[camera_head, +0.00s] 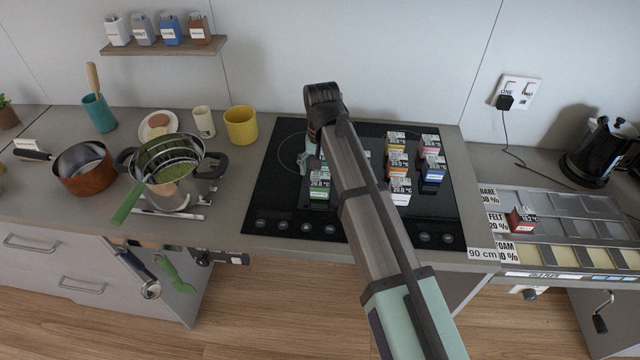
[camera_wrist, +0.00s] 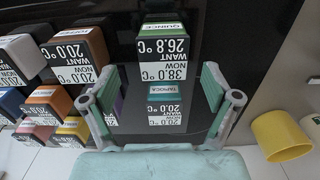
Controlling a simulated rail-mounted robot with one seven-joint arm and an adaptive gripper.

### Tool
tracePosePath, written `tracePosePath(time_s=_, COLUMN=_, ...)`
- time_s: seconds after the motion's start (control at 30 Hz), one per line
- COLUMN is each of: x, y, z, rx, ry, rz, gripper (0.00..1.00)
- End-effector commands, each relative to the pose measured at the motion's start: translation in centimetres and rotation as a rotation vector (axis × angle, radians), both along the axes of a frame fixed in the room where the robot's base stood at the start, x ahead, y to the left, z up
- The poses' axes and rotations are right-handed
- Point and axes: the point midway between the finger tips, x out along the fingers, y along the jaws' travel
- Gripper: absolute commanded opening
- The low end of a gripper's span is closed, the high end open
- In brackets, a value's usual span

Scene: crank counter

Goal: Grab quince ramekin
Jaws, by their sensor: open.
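In the head view a green-labelled ramekin (camera_head: 319,188) stands at the front left of the ramekin group. My gripper (camera_wrist: 158,84) is open, with one finger on each side of the view's middle. In the head view only a pale finger (camera_head: 308,162) shows, partly hidden by my arm. A teal-topped TAPIOCA ramekin (camera_wrist: 168,106) appears between the fingers, lower in the wrist view.
Several other labelled ramekins (camera_wrist: 45,100) crowd the left of the wrist view. They stand on the black cooktop (camera_head: 278,190). A yellow mug (camera_head: 241,126) stands left of the cooktop. A red ramekin (camera_head: 521,219) sits on the divided tray (camera_head: 565,243) at right.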

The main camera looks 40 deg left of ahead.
Motion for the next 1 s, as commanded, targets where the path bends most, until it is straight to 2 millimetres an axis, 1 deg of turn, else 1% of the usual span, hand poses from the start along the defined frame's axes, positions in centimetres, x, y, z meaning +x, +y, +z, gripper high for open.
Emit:
tracePosePath(time_s=0.13, x=-0.4, y=0.1, z=-1.5, rx=-0.002, ry=0.002, rz=0.0, gripper=0.88)
tracePosePath(time_s=0.3, x=-0.4, y=0.2, z=-3.3, rx=-0.001, ry=0.0, rz=-0.001, gripper=0.88)
tracePosePath(time_s=0.43, x=-0.3, y=0.2, z=-3.9, rx=0.0, ry=0.0, rz=0.0, gripper=0.88)
tracePosePath(time_s=0.63, x=-0.3, y=0.2, z=-3.9, rx=0.001, ry=-0.001, rz=0.0, gripper=0.88)
tracePosePath(time_s=0.67, x=-0.3, y=0.2, z=-3.9, rx=0.001, ry=-0.001, rz=0.0, gripper=0.8)
tracePosePath(time_s=0.7, x=-0.3, y=0.2, z=-3.9, rx=0.001, ry=-0.001, rz=0.0, gripper=0.66)
tracePosePath(time_s=0.77, x=-0.3, y=0.2, z=-3.9, rx=0.0, ry=0.0, rz=0.0, gripper=0.45)
tracePosePath(time_s=0.8, x=-0.3, y=0.2, z=-3.9, rx=0.0, ry=0.0, rz=0.0, gripper=0.31)
tracePosePath(time_s=0.83, x=-0.3, y=0.2, z=-3.9, rx=0.0, ry=0.0, rz=0.0, gripper=0.2)
tracePosePath(time_s=0.87, x=-0.3, y=0.2, z=-3.9, rx=0.0, ry=0.0, rz=0.0, gripper=0.15)
tracePosePath(time_s=1.0, x=-0.3, y=0.2, z=-3.9, rx=0.0, ry=0.0, rz=0.0, gripper=0.14)
